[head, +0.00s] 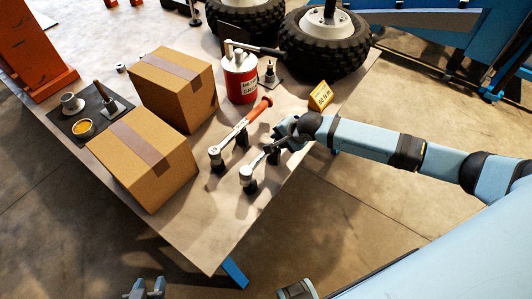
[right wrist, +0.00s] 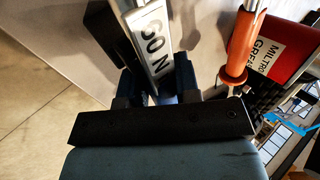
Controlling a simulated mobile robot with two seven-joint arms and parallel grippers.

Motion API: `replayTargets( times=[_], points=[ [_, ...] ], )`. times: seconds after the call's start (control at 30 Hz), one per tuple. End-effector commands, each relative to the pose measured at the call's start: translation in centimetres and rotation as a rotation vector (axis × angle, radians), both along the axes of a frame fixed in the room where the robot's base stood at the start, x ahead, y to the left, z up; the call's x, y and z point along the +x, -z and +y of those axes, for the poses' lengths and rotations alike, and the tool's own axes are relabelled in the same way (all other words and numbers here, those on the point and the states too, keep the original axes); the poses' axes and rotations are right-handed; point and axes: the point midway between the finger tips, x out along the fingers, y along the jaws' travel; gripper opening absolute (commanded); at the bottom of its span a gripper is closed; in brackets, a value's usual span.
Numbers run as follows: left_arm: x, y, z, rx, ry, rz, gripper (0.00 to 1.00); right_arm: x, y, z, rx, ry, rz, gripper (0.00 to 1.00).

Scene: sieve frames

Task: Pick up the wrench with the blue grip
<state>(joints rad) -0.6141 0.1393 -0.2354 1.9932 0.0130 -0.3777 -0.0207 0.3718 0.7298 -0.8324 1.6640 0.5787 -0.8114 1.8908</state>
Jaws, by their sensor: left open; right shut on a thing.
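A wrench (head: 256,165) with a silver shaft and round head lies at the table's near right edge, its head over a black support (head: 250,187). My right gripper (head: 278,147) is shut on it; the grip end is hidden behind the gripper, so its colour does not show. In the right wrist view the shaft (right wrist: 150,35), with a white "60 N" label, is between the fingers. I cannot tell whether it is clear of its supports. A second wrench (head: 236,132) with an orange grip (head: 258,110) lies to its left. My left gripper (head: 144,289) is open and empty, off the table's near edge.
A red grease can (head: 240,78) and a yellow sign (head: 320,95) stand behind the wrenches. Large wheels (head: 325,42) are at the back. The near table corner is clear.

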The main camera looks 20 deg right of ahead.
Motion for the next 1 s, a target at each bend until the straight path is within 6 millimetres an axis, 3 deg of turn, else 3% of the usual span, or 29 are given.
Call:
replayTargets(
  times=[0.27, 0.47, 0.67, 1.0],
  points=[
    [0.0, -0.1, 0.0, 0.0, 0.0, -0.001, 0.43, 0.1, -0.3, 0.0, 0.002, 0.001, -0.002, 0.0],
    [0.0, -0.1, 0.0, 0.0, -0.001, -0.001, 0.43, 0.1, -1.9, 0.1, 0.003, 0.0, -0.004, 0.0],
    [0.0, -0.2, 0.0, 0.0, -0.001, -0.001, 0.43, 0.1, -5.5, 0.0, 0.003, 0.0, -0.005, 0.0],
    [0.0, -0.3, 0.0, 0.0, -0.001, -0.001, 0.43, 0.1, -14.2, 0.1, 0.004, -0.001, -0.006, 0.0]
  ],
)
